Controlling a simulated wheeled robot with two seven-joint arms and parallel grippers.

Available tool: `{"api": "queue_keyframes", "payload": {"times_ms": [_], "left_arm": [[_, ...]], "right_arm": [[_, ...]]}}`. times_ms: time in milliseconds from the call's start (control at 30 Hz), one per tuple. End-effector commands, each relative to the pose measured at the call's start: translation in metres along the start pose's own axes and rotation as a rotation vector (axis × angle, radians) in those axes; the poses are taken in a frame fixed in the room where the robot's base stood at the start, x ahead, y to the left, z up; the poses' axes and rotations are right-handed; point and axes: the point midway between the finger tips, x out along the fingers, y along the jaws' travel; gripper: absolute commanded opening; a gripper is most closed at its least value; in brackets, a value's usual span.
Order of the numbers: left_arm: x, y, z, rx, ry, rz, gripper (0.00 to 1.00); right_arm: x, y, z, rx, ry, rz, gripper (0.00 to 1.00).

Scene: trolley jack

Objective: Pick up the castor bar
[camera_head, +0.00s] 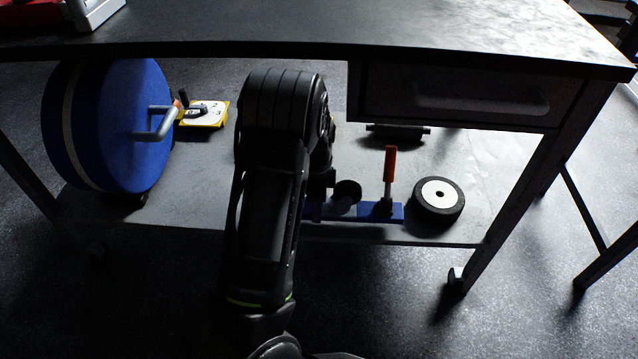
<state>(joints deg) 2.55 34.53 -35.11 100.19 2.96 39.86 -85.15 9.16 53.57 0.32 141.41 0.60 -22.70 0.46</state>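A blue bar (365,213) lies on the lower shelf under the table, with an upright orange handle (390,163) on a dark mount near its right end. It looks like the castor bar, though I cannot be certain. A dark round part (347,192) sits above the bar, and I cannot tell whether it belongs to the bar or to my arm. One arm of mine, apparently the left, reaches in from below and bends down at the bar's left end. Its gripper (318,207) is dark and mostly hidden, so finger opening and contact are unclear. My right gripper is out of view.
A black wheel with a white hub (438,200) lies right of the bar. A dark roller-like piece (398,131) lies behind. A large blue disc (115,125) and a yellow-white device (204,113) stand left. The tabletop (400,30) and drawer (480,95) overhang the shelf.

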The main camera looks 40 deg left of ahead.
Motion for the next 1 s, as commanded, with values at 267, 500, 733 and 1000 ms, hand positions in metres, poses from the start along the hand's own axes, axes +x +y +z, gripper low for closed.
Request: {"api": "queue_keyframes", "payload": {"times_ms": [267, 500, 733, 1000], "left_arm": [[-0.005, 0.064, -0.001, 0.001, 0.003, -0.002, 0.0], [-0.002, 0.091, 0.0, 0.0, 0.002, -0.004, 0.0], [-0.001, 0.096, 0.0, 0.0, 0.002, -0.004, 0.0], [-0.001, 0.096, 0.0, 0.0, 0.002, -0.004, 0.0]], "right_arm": [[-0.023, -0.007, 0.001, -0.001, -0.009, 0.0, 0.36], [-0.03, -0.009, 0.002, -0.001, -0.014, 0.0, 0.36], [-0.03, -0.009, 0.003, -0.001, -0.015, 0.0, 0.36], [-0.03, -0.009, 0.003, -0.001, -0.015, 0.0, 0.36]]}}
